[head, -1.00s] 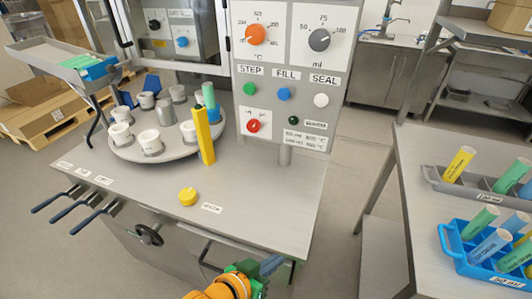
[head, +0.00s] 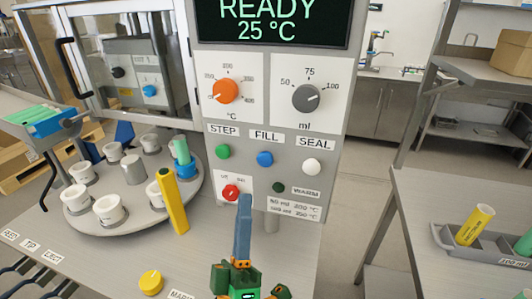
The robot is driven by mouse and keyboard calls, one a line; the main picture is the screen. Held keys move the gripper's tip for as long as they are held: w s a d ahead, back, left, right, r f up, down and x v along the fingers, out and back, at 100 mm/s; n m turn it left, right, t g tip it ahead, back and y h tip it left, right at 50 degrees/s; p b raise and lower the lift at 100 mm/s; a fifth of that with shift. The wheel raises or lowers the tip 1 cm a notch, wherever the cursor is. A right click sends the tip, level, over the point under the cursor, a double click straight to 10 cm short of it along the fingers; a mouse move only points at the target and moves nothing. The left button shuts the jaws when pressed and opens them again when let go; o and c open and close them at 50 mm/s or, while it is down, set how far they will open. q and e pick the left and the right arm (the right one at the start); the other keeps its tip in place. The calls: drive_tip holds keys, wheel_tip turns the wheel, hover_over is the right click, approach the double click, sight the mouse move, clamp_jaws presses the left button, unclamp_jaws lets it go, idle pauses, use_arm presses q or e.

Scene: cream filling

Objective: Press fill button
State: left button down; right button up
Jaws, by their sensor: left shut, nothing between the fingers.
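The blue fill button (head: 265,159) sits under the FILL label on the grey control panel (head: 345,90). The green step button (head: 222,151) is to its left and the white seal button (head: 312,166) to its right. My left gripper (head: 245,198) is in front of the panel, shut and empty, its fingers pointing up. In the picture its tips are below and a little left of the fill button, just right of the red knob (head: 231,193). The tips overlap the panel's lower part; I cannot tell whether they touch it. My right gripper is not in view.
A display (head: 272,22) above reads READY, 25 °C. Orange (head: 226,91) and grey (head: 306,97) dials sit above the buttons. A yellow post (head: 172,200) and a turntable with white cups (head: 109,209) stand left. A yellow knob (head: 151,282) is on the bench.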

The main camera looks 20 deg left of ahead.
sight(265, 159)
use_arm(q)
drive_tip(key=w+b, duration=0.2)
drive_tip(key=w, duration=0.6)
drive_tip(key=shift+d, duration=0.15)
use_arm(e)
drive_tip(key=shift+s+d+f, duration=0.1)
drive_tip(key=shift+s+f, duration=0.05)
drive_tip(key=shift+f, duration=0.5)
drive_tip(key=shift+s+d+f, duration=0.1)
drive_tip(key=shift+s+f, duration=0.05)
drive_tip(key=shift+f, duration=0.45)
use_arm(q)
drive_tip(key=shift+w+r+b, duration=0.1)
drive_tip(key=shift+b, duration=0.25)
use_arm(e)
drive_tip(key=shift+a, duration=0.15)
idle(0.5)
use_arm(q)
drive_tip(key=shift+w, duration=0.3)
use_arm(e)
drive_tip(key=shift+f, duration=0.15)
